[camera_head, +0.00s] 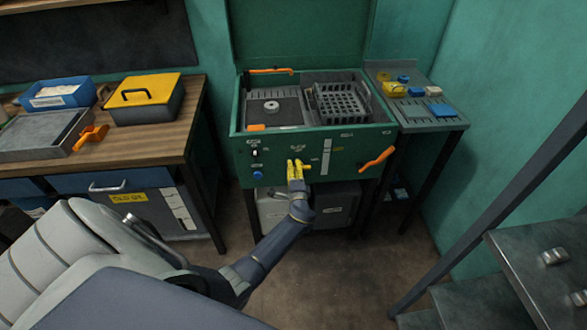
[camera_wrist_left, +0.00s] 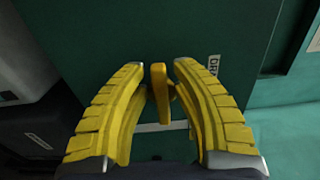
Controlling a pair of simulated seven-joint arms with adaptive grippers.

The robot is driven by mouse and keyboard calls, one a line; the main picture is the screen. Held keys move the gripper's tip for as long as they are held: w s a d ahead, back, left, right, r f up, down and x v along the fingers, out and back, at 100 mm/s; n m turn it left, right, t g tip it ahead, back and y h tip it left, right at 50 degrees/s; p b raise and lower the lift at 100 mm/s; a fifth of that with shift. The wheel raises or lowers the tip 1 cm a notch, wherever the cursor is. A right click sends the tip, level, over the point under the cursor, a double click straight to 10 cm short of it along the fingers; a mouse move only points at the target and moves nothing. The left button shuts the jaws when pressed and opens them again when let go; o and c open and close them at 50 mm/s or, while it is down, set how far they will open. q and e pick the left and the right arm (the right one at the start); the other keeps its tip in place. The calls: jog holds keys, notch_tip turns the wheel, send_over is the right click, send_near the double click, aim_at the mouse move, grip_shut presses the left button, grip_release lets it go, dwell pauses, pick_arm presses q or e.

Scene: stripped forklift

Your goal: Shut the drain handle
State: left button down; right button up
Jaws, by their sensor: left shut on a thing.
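The drain handle (camera_wrist_left: 159,90) is a small yellow lever on the green front panel of the washing unit. A label starting "DRA" sits just right of it in the left wrist view. My left gripper (camera_wrist_left: 160,70) has its yellow fingers on both sides of the lever and is shut on it. In the head view my left gripper (camera_head: 298,163) reaches the panel's lower middle and mostly hides the lever. The lever looks upright in the left wrist view. My right gripper is not in view.
The green unit (camera_head: 240,120) has its lid up and a grey basket (camera_head: 340,101) inside. An orange handle (camera_head: 377,159) sits right on the panel, a blue knob (camera_head: 258,174) left. A wooden bench (camera_head: 150,138) stands left, a side shelf (camera_head: 440,122) right. Grey containers (camera_head: 333,205) sit below.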

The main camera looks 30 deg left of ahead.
pick_arm(q)
jog(key=shift+a+n, duration=0.1)
jog(key=shift+n, duration=0.2)
dwell(0.4)
jog(key=c, duration=1.4)
grip_release()
jog(key=v, duration=1.2)
